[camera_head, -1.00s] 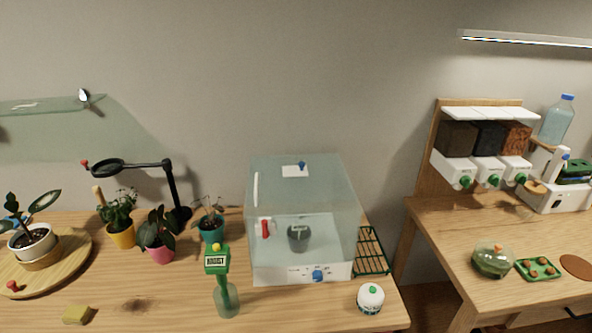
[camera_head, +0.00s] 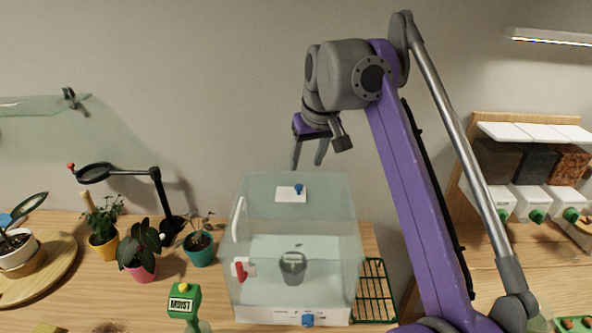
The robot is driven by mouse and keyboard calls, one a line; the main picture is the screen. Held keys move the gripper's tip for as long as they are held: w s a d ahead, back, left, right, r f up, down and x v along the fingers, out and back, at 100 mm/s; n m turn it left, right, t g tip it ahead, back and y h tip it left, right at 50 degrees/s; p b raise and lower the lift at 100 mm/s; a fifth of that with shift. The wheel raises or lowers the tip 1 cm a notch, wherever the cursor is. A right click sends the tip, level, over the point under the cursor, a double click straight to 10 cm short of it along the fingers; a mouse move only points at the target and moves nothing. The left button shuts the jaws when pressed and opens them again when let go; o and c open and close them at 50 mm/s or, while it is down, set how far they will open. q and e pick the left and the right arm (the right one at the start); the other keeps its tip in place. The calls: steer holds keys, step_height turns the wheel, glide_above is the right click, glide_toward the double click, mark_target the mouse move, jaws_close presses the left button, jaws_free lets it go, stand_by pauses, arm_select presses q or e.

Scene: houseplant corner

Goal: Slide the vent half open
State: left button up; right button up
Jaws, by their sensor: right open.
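The vent is a small white plate (camera_head: 287,196) with a blue knob (camera_head: 299,188), on the top of a clear glass case (camera_head: 290,222). My right gripper (camera_head: 308,164) is open and empty. Its two fingers point down, in the picture just above the back of the case's top, near the vent. It looks apart from the knob, though its exact height is hard to tell. Inside the case stands a dark grey pot (camera_head: 293,268). My left gripper is not in view.
A red handle (camera_head: 240,270) is on the case's front left, and a blue dial (camera_head: 308,320) on its base. A green wire rack (camera_head: 374,292) lies to the right. A black magnifier lamp (camera_head: 160,195) and potted plants stand left. A green moisture meter (camera_head: 184,302) is in front.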

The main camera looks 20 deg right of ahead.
mark_target(299, 186)
steer(key=b+x, duration=0.2)
steer(key=x, duration=0.6)
steer(key=shift+w+d+f+b, duration=0.1)
steer(key=shift+w+f+b, duration=0.1)
steer(key=shift+b, duration=0.1)
steer(key=shift+w+f, duration=0.3)
steer(key=shift+f, duration=0.25)
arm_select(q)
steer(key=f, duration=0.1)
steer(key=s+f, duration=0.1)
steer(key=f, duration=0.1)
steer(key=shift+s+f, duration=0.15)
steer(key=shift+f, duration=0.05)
arm_select(e)
jaws_close()
